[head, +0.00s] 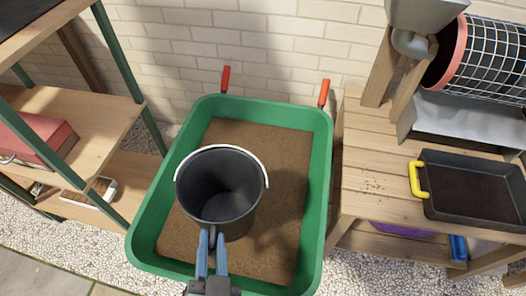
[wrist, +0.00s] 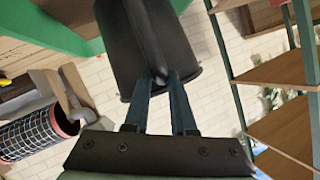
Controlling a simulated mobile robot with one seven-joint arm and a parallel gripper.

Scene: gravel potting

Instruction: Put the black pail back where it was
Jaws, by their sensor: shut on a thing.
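The black pail (head: 240,222) with a pale bail along its rim is above the green wheelbarrow (head: 144,222) in the head view. Its mouth faces up and its inside looks dark, with no contents that I can make out. My gripper (head: 212,236) is shut on the near side of the pail. In the wrist view the pail (wrist: 120,45) fills the upper middle, and my gripper's blue fingers (wrist: 160,80) close at its side. The exact part between the fingertips is hard to tell. The pail's underside is hidden in the head view.
Brown soil (head: 285,165) fills the wheelbarrow. A slatted wooden bench (head: 375,190) at right bears a black tray with a yellow handle (head: 470,188) and a mesh drum (head: 490,60). A wooden shelf (head: 95,115) with a red box (head: 35,138) stands left. A brick wall is behind.

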